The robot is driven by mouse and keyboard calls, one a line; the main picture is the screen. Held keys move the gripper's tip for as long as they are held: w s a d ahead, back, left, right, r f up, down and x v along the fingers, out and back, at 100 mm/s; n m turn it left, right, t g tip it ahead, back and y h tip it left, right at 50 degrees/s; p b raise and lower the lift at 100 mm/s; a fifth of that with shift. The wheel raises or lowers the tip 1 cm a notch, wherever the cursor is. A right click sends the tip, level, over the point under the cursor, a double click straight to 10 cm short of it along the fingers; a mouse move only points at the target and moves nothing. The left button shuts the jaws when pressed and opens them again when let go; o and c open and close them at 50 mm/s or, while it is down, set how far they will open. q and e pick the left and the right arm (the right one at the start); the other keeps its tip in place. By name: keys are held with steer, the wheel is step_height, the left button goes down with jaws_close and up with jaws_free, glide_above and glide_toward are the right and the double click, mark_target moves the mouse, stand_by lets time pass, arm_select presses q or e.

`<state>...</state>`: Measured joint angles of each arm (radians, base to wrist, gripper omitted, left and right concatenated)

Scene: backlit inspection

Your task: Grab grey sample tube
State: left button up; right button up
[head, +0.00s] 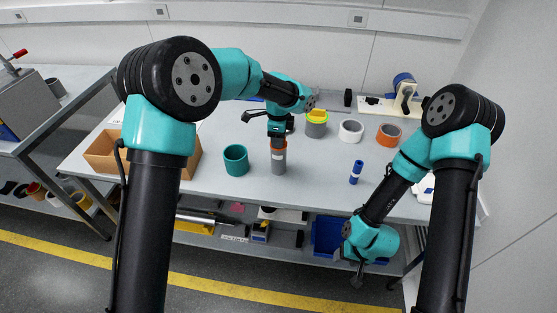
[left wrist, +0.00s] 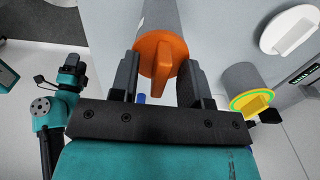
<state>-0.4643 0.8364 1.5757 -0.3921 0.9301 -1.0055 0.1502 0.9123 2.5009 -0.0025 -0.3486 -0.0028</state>
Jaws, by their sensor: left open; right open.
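The grey sample tube (head: 279,163) stands upright on the table, with an orange cap on top. My left gripper (head: 278,134) is over its top, pointing down. In the left wrist view the orange cap (left wrist: 160,55) and grey body (left wrist: 162,14) lie between the two spread fingers of my left gripper (left wrist: 158,78). I cannot tell whether either finger touches the cap. In the head view the gripper partly hides the cap. My right gripper (head: 357,276) is open and empty, low beyond the table's front edge, far from the tube.
A teal cup (head: 236,162) stands just left of the tube. A grey container with a yellow top (head: 316,128), a white cylinder (head: 350,132) and an orange-rimmed one (head: 388,136) stand behind right. A blue tube (head: 356,173) stands right. A cardboard box (head: 101,150) is at left.

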arm_select(q)
steer(key=shift+f, duration=0.15)
stand_by(0.3)
jaws_close()
